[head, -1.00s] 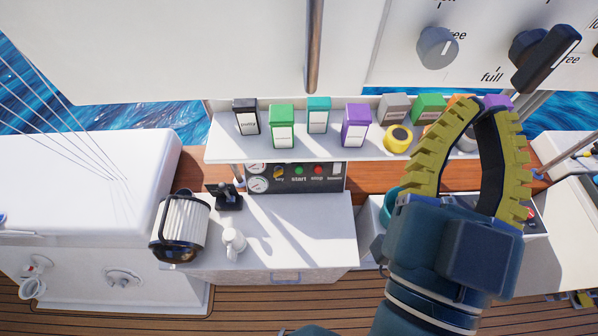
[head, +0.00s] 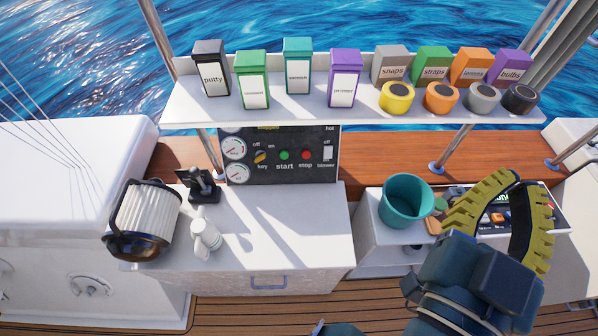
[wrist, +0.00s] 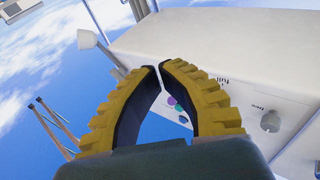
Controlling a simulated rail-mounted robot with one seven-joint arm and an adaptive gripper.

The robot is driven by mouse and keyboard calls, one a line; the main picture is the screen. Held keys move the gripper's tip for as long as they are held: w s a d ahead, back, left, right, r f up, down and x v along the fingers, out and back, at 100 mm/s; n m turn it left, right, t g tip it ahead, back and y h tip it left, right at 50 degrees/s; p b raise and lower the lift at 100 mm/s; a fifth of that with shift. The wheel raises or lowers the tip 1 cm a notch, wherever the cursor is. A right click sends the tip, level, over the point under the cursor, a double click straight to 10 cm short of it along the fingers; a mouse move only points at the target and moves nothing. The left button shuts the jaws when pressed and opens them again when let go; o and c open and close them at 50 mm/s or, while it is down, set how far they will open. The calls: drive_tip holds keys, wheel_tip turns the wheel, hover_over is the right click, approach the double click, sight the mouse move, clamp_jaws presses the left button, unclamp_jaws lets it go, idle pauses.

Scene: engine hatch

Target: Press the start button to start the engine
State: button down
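The engine panel (head: 280,170) is a dark upright board under the shelf in the head view. Its green start button (head: 284,155) sits left of the red stop button (head: 306,155). A key switch (head: 261,157), with off and on marked above it, is left of the start button. My gripper (head: 518,180) is well to the right of the panel, touching nothing that I can see. Its yellow ridged fingers bow outward and their tips come together, with nothing held. The fingers also fill the middle of the wrist view (wrist: 158,67), where the panel does not show.
A shelf (head: 300,109) with boxes and tape rolls overhangs the panel. A teal cup (head: 405,202) is between panel and gripper. The counter before the panel is mostly clear.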

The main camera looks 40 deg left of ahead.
drive_tip(key=w+a+f+g+y+b, duration=0.1)
drive_tip(key=w+a+f+b, duration=0.1)
drive_tip(key=f+b, duration=0.7)
drive_tip(key=w+a+f+g+y+b, duration=0.15)
drive_tip(key=f+b, duration=0.35)
drive_tip(key=f, duration=0.7)
drive_tip(key=w+a+f+m+y+b, duration=0.2)
drive_tip(key=w+a+f+y+b, duration=0.3)
drive_tip(key=a+f, duration=0.35)
drive_tip(key=a+f+m+t+y+b, duration=0.2)
drive_tip(key=a+f+m+y, duration=0.1)
drive_tip(key=a+m, duration=0.95)
drive_tip(key=a+f+m+t+y+b, duration=0.1)
drive_tip(key=a+f+m+y+b, duration=0.15)
drive_tip(key=a+m, duration=1)
drive_tip(key=w+a+f+m+h, duration=0.1)
drive_tip(key=a+f+m+h, duration=0.2)
drive_tip(key=f+m, duration=0.6)
drive_tip(key=m+h, duration=0.2)
drive_tip(key=m, duration=0.7)
drive_tip(key=shift+w+a+p, duration=0.2)
drive_tip(key=shift+w+p, duration=0.15)
drive_tip(key=shift+p, duration=0.05)
drive_tip(key=shift+g, duration=0.25)
